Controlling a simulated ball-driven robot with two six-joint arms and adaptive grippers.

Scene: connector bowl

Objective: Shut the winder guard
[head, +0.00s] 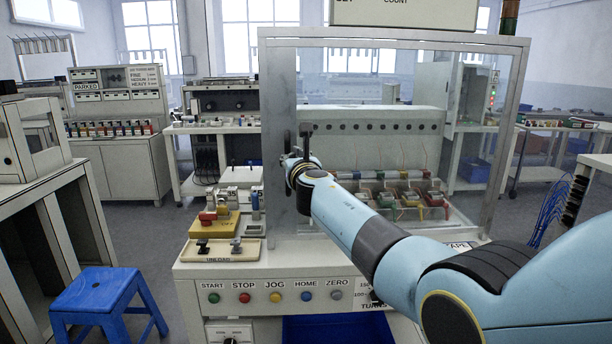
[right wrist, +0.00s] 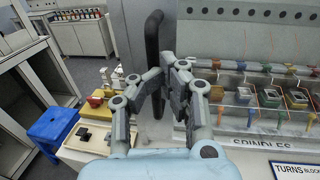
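The winder guard is a clear panel in a grey metal frame (head: 395,42) on the front of the winder. A dark upright handle (head: 287,141) stands at the left of it. In the right wrist view the handle (right wrist: 152,45) runs down behind my fingers. My right gripper (head: 297,160) is at the handle, and its arm crosses in front of the panel. In the right wrist view its fingertips (right wrist: 163,70) are close together and overlap the handle. I cannot tell whether they hold it. My left gripper is out of view.
Behind the panel are coloured bobbins on spindles (right wrist: 243,96). Left of the panel are a yellow fixture (head: 214,226) and an unload tray (head: 222,250). A row of push buttons (head: 275,297) lies below. A blue stool (head: 108,293) stands at the left, on otherwise fairly open floor.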

